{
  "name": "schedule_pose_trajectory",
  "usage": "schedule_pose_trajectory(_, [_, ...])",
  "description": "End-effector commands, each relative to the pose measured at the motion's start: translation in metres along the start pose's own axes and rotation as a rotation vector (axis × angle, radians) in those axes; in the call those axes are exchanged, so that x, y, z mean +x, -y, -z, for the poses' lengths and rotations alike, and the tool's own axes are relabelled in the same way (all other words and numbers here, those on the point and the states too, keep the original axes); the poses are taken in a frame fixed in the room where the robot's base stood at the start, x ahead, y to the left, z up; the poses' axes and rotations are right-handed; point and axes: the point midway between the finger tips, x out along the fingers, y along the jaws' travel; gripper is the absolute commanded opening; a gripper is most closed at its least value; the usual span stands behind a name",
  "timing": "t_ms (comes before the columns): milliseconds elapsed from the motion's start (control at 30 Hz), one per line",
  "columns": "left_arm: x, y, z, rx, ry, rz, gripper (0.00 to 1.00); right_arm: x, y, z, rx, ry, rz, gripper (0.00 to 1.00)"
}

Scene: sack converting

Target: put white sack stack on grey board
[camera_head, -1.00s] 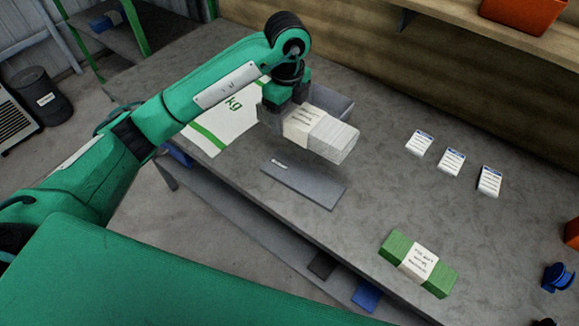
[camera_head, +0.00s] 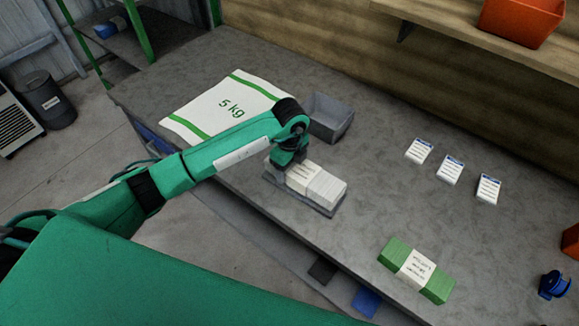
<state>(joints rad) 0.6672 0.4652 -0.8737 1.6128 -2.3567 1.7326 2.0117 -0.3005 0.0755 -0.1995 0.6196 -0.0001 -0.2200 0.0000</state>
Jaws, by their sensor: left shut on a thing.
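The white sack stack (camera_head: 325,187) has a paper band around it and sits over the grey board (camera_head: 316,208), seemingly resting on it. The board's rim shows along the front and right of the stack. My left gripper (camera_head: 284,172) is shut on the stack's left end, pointing down from above; its fingertips are partly hidden by the wrist and the stack. My right gripper is not in view.
A grey open bin (camera_head: 330,118) stands just behind the stack. A flat 5 kg sack (camera_head: 218,110) lies to the left. A green banded stack (camera_head: 416,270) lies at front right. Three white cards, one of them the middle card (camera_head: 449,170), lie at right.

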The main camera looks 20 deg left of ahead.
Motion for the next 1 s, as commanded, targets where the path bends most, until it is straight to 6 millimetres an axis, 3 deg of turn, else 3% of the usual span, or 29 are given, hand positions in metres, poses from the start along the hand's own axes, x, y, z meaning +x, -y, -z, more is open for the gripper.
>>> schedule_pose_trajectory(100, [0.009, 0.000, 0.001, 0.001, -0.002, 0.001, 0.33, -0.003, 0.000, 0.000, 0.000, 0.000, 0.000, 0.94])
schedule_pose_trajectory(700, [0.024, 0.000, 0.000, 0.000, -0.001, 0.000, 0.33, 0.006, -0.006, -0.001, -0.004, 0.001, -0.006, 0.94])
schedule_pose_trajectory(733, [0.024, -0.001, 0.000, 0.000, 0.000, -0.002, 0.72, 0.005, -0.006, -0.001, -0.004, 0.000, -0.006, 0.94])
schedule_pose_trajectory(800, [0.025, -0.002, 0.001, 0.000, 0.000, -0.004, 0.86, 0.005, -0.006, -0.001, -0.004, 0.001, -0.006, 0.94])
schedule_pose_trajectory(833, [0.025, -0.002, 0.001, 0.000, 0.000, -0.006, 0.90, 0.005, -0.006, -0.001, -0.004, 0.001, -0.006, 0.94])
schedule_pose_trajectory(1000, [0.028, -0.004, 0.001, 0.001, 0.000, -0.011, 0.90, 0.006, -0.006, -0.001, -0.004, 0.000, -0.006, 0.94])
